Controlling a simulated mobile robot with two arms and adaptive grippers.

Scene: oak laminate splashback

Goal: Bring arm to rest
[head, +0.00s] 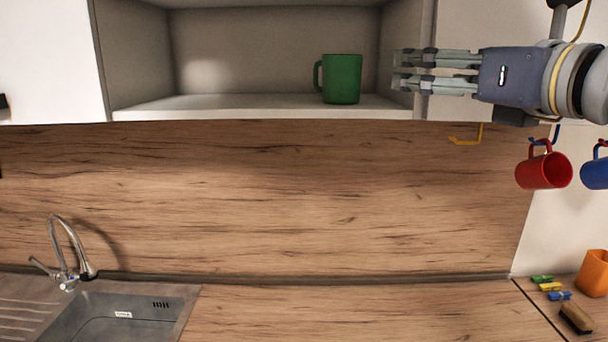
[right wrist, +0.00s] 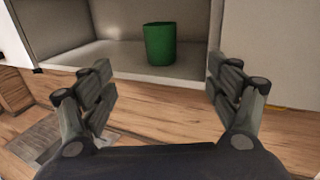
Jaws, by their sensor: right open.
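My right gripper (head: 402,70) is at the upper right of the head view, in front of the right side of the open cupboard and pointing left. Its fingers are spread and hold nothing; the right wrist view shows the same open fingers (right wrist: 160,85). A green mug (head: 342,79) stands upright on the cupboard shelf (head: 240,106), left of the fingertips and apart from them. In the right wrist view the green mug (right wrist: 160,44) appears beyond the gap between the fingers. My left gripper is in neither view.
A red mug (head: 544,170) and a blue mug (head: 597,172) hang from hooks below my right arm. A yellow hook (head: 467,139) is empty. An orange cup (head: 593,273), clips and a brush (head: 576,318) lie at lower right. A sink (head: 125,318) is lower left; the middle counter is clear.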

